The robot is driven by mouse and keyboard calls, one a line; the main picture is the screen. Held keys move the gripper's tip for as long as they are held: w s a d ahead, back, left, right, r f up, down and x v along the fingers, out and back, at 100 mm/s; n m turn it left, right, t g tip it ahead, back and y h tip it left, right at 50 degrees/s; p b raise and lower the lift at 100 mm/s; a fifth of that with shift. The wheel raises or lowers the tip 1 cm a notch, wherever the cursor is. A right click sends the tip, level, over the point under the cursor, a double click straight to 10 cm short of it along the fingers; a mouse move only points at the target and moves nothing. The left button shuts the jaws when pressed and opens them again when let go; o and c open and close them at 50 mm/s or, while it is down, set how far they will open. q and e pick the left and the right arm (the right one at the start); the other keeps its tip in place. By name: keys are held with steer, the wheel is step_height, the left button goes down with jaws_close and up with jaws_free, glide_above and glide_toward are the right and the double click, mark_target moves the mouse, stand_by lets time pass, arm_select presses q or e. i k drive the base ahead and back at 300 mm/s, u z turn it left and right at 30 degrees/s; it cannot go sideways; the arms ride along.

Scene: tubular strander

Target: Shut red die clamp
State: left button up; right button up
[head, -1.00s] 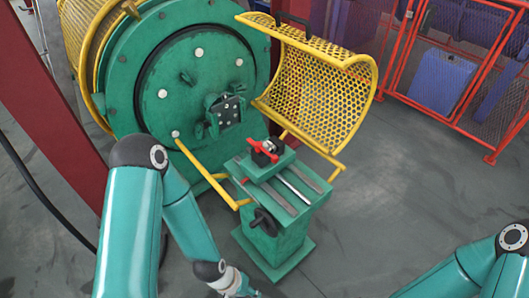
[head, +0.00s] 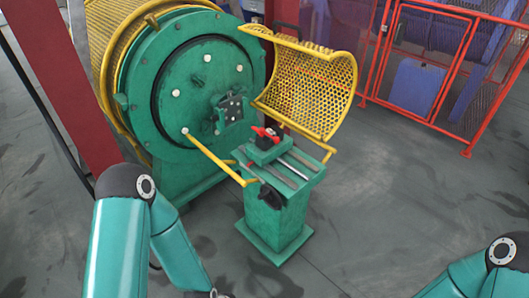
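The red die clamp (head: 266,133) is a small red-handled part beside a black block on top of the green die stand (head: 280,218). It is too small to tell whether it is open or shut. My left arm comes in from the left and runs down to the bottom edge, well below and left of the stand. My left gripper is out of the picture. My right arm shows only at the bottom right corner, and its gripper is out of the picture too. Neither arm is near the clamp.
A large green rotor disc (head: 190,85) stands behind the stand. A yellow perforated guard (head: 310,90) hangs open beside it, and a yellow bar (head: 215,158) crosses left of the stand. A red fence (head: 430,65) is at the back right. The floor (head: 400,190) to the right is clear.

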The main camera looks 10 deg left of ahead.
mark_target(261, 131)
steer(key=u, duration=0.3)
steer(key=k, duration=0.2)
steer(key=u, duration=0.4)
steer(key=i, duration=1)
steer(key=z, duration=0.05)
